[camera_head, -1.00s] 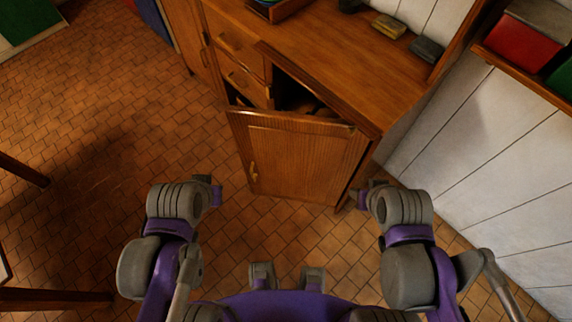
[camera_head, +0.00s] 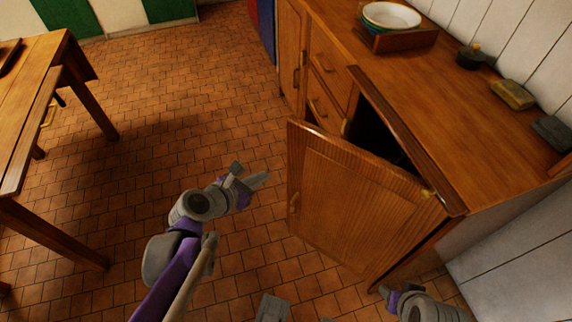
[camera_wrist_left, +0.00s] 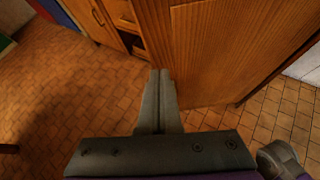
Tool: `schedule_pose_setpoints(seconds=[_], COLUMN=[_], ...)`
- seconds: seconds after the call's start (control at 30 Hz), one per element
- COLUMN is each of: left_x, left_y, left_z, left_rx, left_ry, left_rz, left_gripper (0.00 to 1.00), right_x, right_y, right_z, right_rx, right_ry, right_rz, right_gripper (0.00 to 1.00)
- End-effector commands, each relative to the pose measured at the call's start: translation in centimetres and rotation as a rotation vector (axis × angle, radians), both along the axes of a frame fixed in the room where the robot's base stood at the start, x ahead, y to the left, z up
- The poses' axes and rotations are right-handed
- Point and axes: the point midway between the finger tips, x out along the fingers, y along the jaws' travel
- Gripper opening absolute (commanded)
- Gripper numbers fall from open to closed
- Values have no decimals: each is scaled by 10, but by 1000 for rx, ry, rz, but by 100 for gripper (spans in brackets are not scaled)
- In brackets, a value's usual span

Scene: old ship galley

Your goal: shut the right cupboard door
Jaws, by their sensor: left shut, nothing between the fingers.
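The right cupboard door (camera_head: 355,205) is a brown wooden panel standing ajar, swung out from the cabinet front. It is hinged at its right side, and a dark gap shows behind its top edge.
The wooden counter (camera_head: 470,140) overhangs the cabinet and carries a tray with bowls (camera_head: 390,18) and small dark and yellow items. Drawers (camera_head: 328,72) are left of the opening. A wooden table (camera_head: 35,95) stands at the left. Tiled floor between is clear.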

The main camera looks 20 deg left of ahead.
Motion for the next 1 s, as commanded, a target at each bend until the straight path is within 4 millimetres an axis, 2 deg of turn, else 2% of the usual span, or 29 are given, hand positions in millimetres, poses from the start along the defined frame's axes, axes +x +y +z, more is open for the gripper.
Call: schedule_pose_setpoints(seconds=[0.1,0.27,0.67,0.8,1.0], left_x=[7,20,89,109,124], left_y=[4,-1,-24,-30,-35], left_z=[-5,-13,-55,-54,-53], left_rx=[-74,-82,-79,-79,-78], left_ry=[5,6,6,5,6], left_rz=[53,55,54,53,54], left_gripper=[0,0,0,0,0], right_x=[1,1,5,5,6], right_y=[0,0,0,0,0], right_z=[-7,-14,-48,-52,-55], right_rx=[0,0,0,0,0], right_ry=[3,5,16,17,18], right_rz=[0,0,0,0,0], right_gripper=[50,50,50,50,50])
